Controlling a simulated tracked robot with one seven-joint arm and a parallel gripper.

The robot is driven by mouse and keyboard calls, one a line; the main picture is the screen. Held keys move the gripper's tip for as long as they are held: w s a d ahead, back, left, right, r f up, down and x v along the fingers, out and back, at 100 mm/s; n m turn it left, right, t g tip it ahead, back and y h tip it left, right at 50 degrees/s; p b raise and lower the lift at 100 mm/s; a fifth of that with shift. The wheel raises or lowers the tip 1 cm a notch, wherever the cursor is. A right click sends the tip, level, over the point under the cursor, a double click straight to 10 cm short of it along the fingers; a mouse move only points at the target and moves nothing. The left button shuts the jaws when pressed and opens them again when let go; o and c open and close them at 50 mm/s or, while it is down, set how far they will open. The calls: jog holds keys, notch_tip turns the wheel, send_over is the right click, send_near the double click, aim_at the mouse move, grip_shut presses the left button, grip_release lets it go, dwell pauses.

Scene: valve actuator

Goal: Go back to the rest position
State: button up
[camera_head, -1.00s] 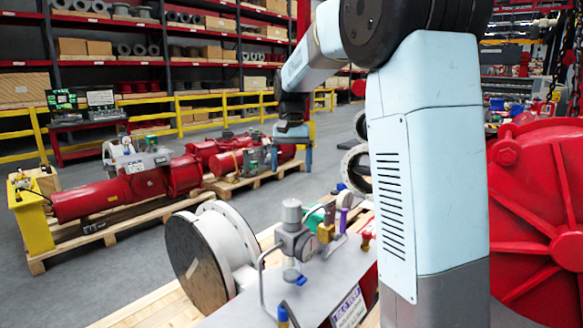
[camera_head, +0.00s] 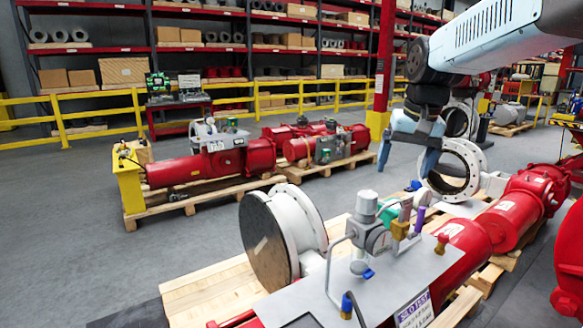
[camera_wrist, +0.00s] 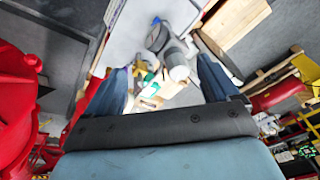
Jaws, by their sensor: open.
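My gripper (camera_head: 407,160) hangs from the dark wrist at the right of the head view, with its blue fingers pointing down. The fingers stand apart and nothing shows between them. It is above and behind the grey panel (camera_head: 405,265) with its regulator (camera_head: 367,235) and small coloured valves. In the wrist view my gripper (camera_wrist: 163,75) also shows spread fingers, one on each side of the fittings below, with a gap around them. My pale blue arm reaches in from the upper right of the head view.
A white flanged valve body (camera_head: 285,235) stands left of the panel on a wooden pallet (camera_head: 205,290). Red actuators (camera_head: 205,168) on pallets lie farther back. A white ring flange (camera_head: 455,170) is close to my gripper. Grey floor (camera_head: 70,220) is clear at left.

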jog(key=s+f+n+t, duration=0.1)
jog(key=s+f, duration=0.1)
jog(key=s, duration=0.6)
jog(key=s+f+n+t, duration=0.1)
jog(key=s+f, duration=0.2)
jog(key=s, duration=0.5)
jog(key=shift+a+t+h, duration=0.15)
jog(key=shift+t+h, duration=0.25)
dwell(0.8)
